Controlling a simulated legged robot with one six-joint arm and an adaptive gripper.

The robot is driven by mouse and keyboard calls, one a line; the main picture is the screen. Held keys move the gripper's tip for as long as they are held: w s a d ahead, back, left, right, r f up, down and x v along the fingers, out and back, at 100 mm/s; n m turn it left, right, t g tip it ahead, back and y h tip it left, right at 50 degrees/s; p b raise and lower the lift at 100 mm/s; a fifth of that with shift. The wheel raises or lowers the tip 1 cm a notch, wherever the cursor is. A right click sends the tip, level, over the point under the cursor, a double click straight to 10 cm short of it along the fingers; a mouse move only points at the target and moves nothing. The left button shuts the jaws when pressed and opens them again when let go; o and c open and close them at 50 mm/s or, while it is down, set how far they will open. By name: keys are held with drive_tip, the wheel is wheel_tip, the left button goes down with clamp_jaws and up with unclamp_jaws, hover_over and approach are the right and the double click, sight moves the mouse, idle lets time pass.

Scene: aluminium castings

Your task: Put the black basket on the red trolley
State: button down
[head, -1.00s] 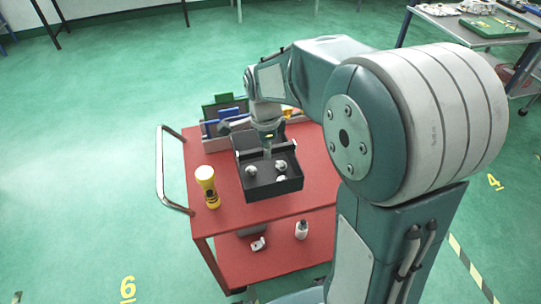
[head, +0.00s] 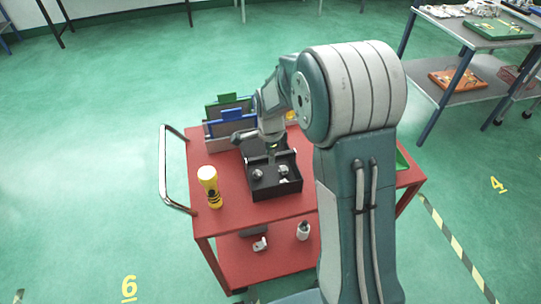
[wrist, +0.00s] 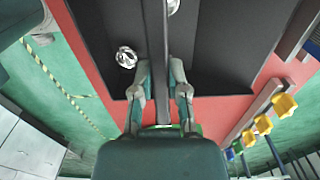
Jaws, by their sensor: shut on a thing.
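The black basket (head: 277,190) is over the top of the red trolley (head: 236,218), near its middle, and looks level. I cannot tell for sure whether its base touches the trolley top. A few shiny metal castings lie in it. My gripper (head: 271,150) comes down from above, shut on the basket's thin upright middle part. In the wrist view the fingers (wrist: 161,76) close on both sides of that part, with the basket's dark floor (wrist: 225,40) around it and red trolley surface beyond its edge.
The lower shelf carries a white bottle (head: 303,231) and a small white part (head: 260,244). A workbench (head: 470,35) is at the far right.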

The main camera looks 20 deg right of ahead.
drive_tip(key=c, duration=0.6)
unclamp_jaws()
drive_tip(key=shift+c, duration=0.2)
drive_tip(key=s+r+n+t, duration=0.1)
drive_tip(key=s+r+n, duration=0.15)
drive_tip(key=r, duration=0.65)
drive_tip(key=s+r+n, duration=0.2)
drive_tip(key=s+r, duration=0.1)
drive_tip(key=r, duration=0.5)
drive_tip(key=s+r+n+t, duration=0.3)
drive_tip(key=s+n, duration=1)
drive_tip(key=s, duration=0.6)
drive_tip(key=shift+t, duration=0.8)
